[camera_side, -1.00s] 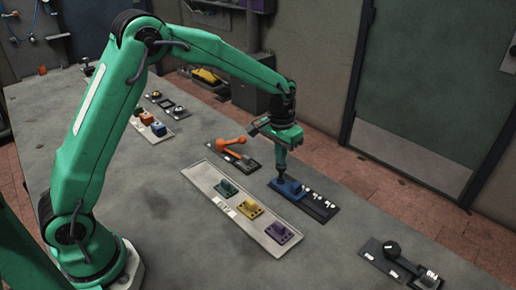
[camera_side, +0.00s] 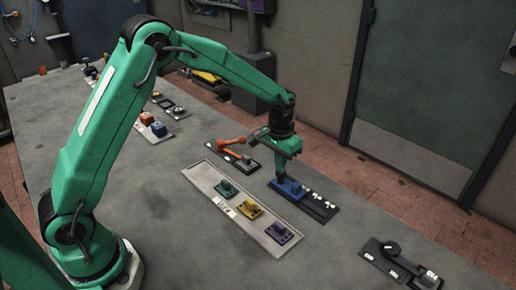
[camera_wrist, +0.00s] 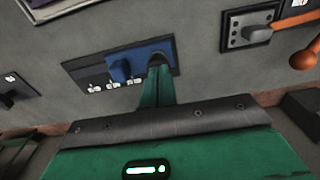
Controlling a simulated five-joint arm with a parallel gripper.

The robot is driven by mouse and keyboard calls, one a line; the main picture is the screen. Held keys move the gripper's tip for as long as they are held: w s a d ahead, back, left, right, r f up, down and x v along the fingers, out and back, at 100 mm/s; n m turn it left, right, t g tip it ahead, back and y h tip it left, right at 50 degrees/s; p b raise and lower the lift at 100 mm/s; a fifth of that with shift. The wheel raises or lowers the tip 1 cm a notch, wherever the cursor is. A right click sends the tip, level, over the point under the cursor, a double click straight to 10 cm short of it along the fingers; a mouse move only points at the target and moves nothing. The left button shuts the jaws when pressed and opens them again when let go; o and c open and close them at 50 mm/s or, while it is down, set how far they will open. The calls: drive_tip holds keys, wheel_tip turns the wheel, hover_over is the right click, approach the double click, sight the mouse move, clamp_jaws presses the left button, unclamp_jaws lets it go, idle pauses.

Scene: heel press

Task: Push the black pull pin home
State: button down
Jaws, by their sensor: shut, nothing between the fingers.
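My gripper (camera_side: 275,178) is shut and empty, pointing down at the left end of a blue block (camera_side: 291,187). The block sits on a black rail plate (camera_side: 320,208) with white labels. In the wrist view the fingertips (camera_wrist: 158,68) are right beside the blue block (camera_wrist: 122,70); I cannot tell whether they touch it. A small dark shape shows at the fingertips there, partly hidden. I cannot make out the black pull pin for certain.
A pale tray (camera_side: 227,178) with green, yellow and purple blocks lies in front of the rail. An orange lever (camera_side: 231,143) on a dark plate is to the left. Small switches (camera_side: 158,129) sit farther left.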

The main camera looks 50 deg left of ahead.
drive_tip(key=shift+f, duration=0.3)
wheel_tip(320, 180, up, 15)
drive_tip(key=shift+s+a+f, duration=0.2)
drive_tip(key=shift+s+a, duration=0.05)
drive_tip(key=shift+a, duration=0.05)
idle(0.8)
drive_tip(key=s+a+r+t, duration=0.1)
drive_tip(key=s+a+r, duration=0.1)
drive_tip(key=s+r, duration=0.35)
drive_tip(key=s+a+r+t, duration=0.1)
drive_tip(key=s+r+t, duration=0.1)
drive_tip(key=s, duration=0.7)
drive_tip(key=s+a+f+t, duration=0.1)
drive_tip(key=s+f+t, duration=0.1)
drive_tip(key=s, duration=1.1)
drive_tip(key=shift+s+a+f, duration=0.15)
drive_tip(key=shift+a+f, duration=0.2)
